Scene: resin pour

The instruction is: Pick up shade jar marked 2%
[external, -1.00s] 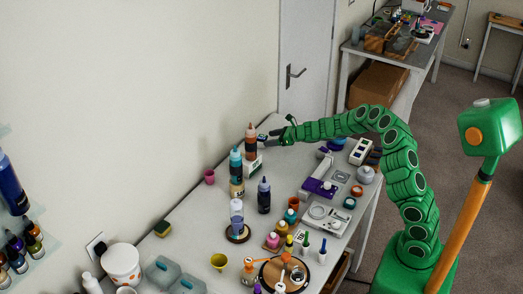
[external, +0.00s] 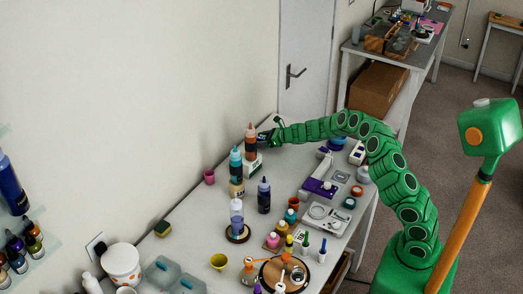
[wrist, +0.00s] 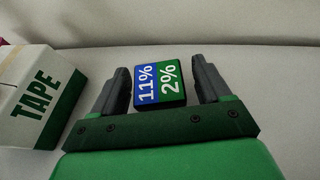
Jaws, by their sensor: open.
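In the wrist view a small dark square-topped jar (wrist: 160,86) has a top split into a blue half reading 11% and a green half reading 2%. It stands between the two grey fingers of my open gripper (wrist: 160,68), with a narrow gap on each side. In the external view my gripper (external: 268,137) is low at the far end of the bench, just right of the tall brown bottle (external: 250,142). The jar is mostly hidden there by the gripper and bottles.
A white box with green TAPE lettering (wrist: 32,95) stands close left of my gripper. Teal bottle (external: 236,162) and dark bottle (external: 264,196) stand nearer on the bench. The wall runs behind. The bench right of the jar looks clear in the wrist view.

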